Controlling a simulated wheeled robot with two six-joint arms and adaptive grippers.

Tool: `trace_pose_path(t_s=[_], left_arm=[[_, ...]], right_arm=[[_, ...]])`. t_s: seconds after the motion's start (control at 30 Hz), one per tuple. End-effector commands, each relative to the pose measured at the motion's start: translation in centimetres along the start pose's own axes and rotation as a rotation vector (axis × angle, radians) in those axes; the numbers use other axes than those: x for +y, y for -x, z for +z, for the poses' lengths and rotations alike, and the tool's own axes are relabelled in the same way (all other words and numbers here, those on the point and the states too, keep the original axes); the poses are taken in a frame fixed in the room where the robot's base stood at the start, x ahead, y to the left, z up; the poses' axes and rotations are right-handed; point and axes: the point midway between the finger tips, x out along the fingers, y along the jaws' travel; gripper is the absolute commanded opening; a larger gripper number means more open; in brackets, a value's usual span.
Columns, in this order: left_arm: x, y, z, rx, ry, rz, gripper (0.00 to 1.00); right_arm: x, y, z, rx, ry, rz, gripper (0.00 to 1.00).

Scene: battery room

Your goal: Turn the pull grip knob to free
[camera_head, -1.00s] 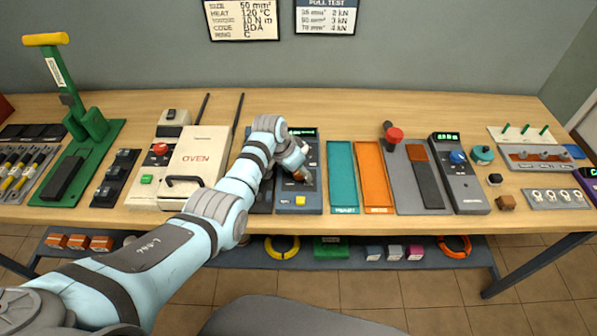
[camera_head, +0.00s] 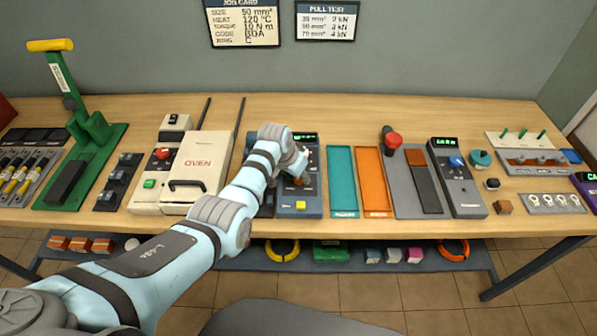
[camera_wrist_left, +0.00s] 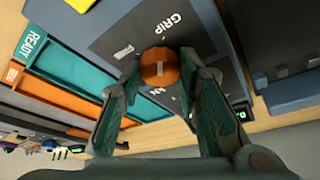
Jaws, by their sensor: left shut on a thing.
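The pull grip knob (camera_wrist_left: 160,69) is an orange round knob with a pale pointer mark, on a dark panel lettered GRIP in the left wrist view. My left gripper (camera_wrist_left: 160,80) has its fingers on either side of the knob and is shut on it. In the head view the knob shows as a small orange spot (camera_head: 299,181) on the blue-grey pull tester (camera_head: 300,208), at the tip of my left gripper (camera_head: 298,175). My left wrist hides part of the tester. My right gripper is not in view.
The white oven (camera_head: 198,165) stands left of the tester. A teal tray (camera_head: 342,180) and an orange tray (camera_head: 372,180) lie right of it. A yellow button (camera_head: 300,205) is at the tester's front. A green lever press (camera_head: 85,150) stands far left.

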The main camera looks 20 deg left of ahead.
Motion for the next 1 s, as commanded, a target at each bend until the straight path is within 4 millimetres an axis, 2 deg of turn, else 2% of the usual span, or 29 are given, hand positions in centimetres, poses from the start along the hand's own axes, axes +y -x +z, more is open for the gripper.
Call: trace_pose_path(t_s=[0.03, 0.2, 0.47, 0.77, 1.0], left_arm=[[0.1, 0.3, -0.1, -0.001, 0.027, -0.01, 0.03], [0.2, 0.3, -0.1, -0.001, 0.162, -0.066, 0.03], [0.3, 0.1, -0.1, 0.001, 0.39, -0.161, 0.03], [0.4, -0.3, -0.2, 0.004, 0.652, -0.271, 0.03], [0.4, -0.6, -0.2, 0.006, 0.864, -0.358, 0.03]], right_arm=[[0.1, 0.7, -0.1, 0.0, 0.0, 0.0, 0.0], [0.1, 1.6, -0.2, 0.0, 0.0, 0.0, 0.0], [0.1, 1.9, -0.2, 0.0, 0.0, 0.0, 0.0], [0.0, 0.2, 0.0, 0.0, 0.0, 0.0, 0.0], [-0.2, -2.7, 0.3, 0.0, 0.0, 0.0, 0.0]])
